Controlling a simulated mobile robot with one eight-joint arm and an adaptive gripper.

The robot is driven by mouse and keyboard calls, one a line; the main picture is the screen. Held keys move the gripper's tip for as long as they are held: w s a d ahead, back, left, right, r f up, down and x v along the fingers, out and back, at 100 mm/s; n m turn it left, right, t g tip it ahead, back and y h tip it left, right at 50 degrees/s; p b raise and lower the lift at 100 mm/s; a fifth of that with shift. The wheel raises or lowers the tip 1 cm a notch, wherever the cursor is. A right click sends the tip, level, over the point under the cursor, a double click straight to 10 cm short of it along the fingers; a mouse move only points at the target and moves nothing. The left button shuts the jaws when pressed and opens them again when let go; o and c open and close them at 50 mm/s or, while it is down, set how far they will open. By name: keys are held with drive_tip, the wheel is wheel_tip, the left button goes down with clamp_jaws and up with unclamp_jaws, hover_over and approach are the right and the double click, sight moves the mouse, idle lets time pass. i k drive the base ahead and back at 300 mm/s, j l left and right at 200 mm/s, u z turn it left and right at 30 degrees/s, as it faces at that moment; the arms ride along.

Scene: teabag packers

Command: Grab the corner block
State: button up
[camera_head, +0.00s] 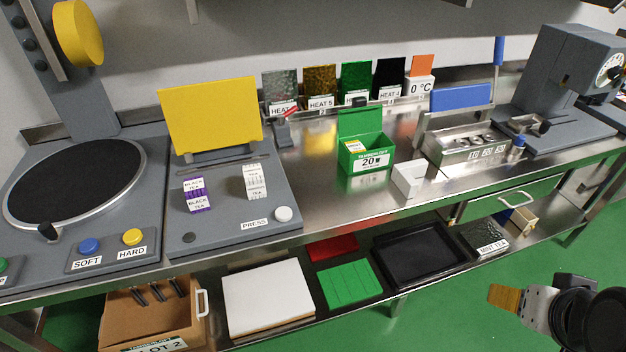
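No block is labelled as the corner block. A small white block (409,179) stands on the steel counter near its front edge, just right of the open green tea box (365,155); it may be the one. My gripper (508,299) is at the lower right, over the green floor, well away from the white block and the counter. An amber-brown piece shows at its end. Whether that is a finger pad or something held is unclear, and I cannot make out two separate fingertips.
A press with a yellow plate (210,113) and two tea packs stands left. A steel tray (461,149) and grey machine (570,62) stand right. The lower shelf holds a carton (150,311), white slab (268,293), green slab (349,286) and black tray (417,250). Floor at right is clear.

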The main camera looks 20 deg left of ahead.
sight(404, 175)
drive_tip(key=u, duration=0.55)
drive_tip(key=k+j, duration=0.2)
drive_tip(key=j, duration=0.15)
drive_tip(key=k+j+u, duration=0.1)
drive_tip(key=j, duration=0.25)
drive_tip(key=k+j, duration=0.25)
drive_tip(key=j, duration=0.1)
